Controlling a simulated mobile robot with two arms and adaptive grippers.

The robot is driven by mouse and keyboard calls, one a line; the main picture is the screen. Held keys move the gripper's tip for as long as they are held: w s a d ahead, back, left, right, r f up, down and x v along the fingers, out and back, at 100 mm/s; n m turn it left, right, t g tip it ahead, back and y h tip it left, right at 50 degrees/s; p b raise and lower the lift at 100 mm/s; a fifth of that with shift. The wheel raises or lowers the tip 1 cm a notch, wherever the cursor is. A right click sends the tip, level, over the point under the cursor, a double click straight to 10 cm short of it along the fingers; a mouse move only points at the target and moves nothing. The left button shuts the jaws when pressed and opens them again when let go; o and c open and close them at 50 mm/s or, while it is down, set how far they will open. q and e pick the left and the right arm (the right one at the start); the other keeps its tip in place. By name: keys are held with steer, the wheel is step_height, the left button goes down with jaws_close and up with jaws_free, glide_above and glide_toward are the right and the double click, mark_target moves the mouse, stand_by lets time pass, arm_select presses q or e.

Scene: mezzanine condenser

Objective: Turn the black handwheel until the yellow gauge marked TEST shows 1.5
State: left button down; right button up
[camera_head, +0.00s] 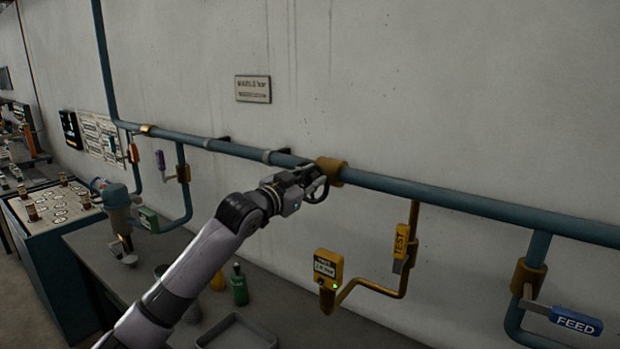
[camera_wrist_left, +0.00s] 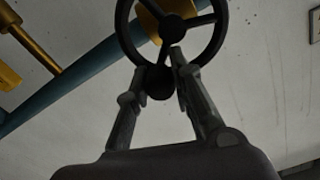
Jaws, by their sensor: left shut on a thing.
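The black handwheel (camera_head: 319,189) sits on the blue wall pipe, in front of a brass-coloured fitting. In the left wrist view the wheel (camera_wrist_left: 174,30) fills the top, with its spokes and a dark round knob (camera_wrist_left: 160,83) at its lower rim. My left gripper (camera_head: 309,184) is at the wheel; its fingers (camera_wrist_left: 160,70) are shut on the lower rim around the knob. It partly hides the wheel in the head view. The yellow gauge (camera_head: 328,266) hangs below on the yellow branch pipe, with a green light. Its number is too small to read surely. My right gripper is out of view.
A yellow lever marked TEST (camera_head: 401,242) hangs on the yellow branch, right of the gauge. A blue FEED lever (camera_head: 575,321) is at lower right. A grey bench (camera_head: 290,310) below holds a green bottle (camera_head: 239,285) and a grey tray (camera_head: 237,332). The wall above the pipe is mostly bare.

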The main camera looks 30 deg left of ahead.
arm_select(q)
steer(key=shift+d+f, duration=0.1)
steer(key=shift+f, duration=0.15)
steer(key=c, duration=1.8)
jaws_free()
steer(key=o, duration=0.4)
steer(key=shift+r, duration=0.15)
steer(key=s+a, duration=0.1)
steer(key=s, duration=1.1)
